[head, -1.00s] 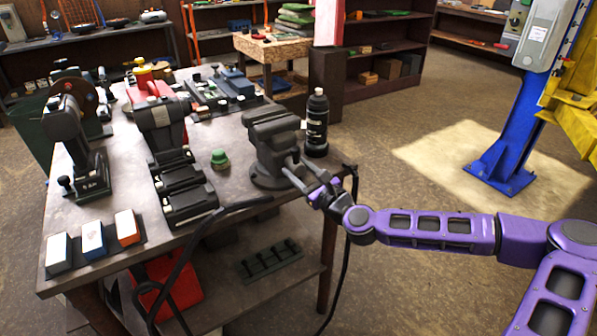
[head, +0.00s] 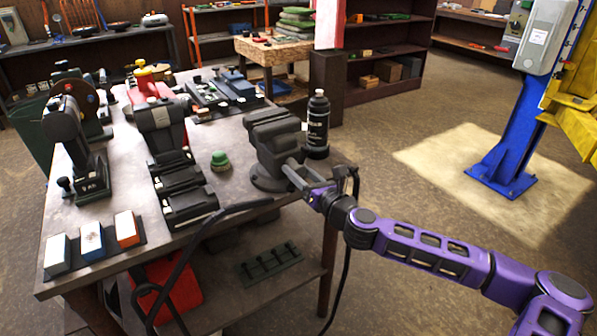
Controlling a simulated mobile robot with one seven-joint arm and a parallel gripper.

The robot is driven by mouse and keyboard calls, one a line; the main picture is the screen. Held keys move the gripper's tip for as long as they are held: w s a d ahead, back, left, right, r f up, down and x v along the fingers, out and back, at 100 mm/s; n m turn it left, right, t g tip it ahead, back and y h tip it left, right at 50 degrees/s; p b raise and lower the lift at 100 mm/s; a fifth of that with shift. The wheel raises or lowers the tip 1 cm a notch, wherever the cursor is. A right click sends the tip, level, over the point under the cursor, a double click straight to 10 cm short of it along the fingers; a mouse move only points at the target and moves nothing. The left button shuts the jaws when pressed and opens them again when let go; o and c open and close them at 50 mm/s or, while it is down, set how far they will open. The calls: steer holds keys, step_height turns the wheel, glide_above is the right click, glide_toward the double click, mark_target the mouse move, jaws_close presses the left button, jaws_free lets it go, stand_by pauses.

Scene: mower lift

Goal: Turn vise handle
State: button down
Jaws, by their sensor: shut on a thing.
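The dark grey vise (head: 272,145) stands on the right front corner of the workbench in the head view. Its screw end and handle point toward the front right, past the bench edge. My gripper (head: 318,190) is at that end, with my purple arm reaching in from the lower right. It is shut on the vise handle, which is mostly hidden by the fingers. The exact angle of the handle cannot be made out.
A black bottle (head: 317,125) stands right behind the vise. A green knob-like item (head: 220,160) and black tool cases (head: 185,190) are to its left. A black cable (head: 225,213) hangs over the bench front. The floor to the right is free up to a blue lift post (head: 510,140).

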steer(key=shift+r, duration=0.1)
steer(key=shift+c, duration=1.8)
jaws_free()
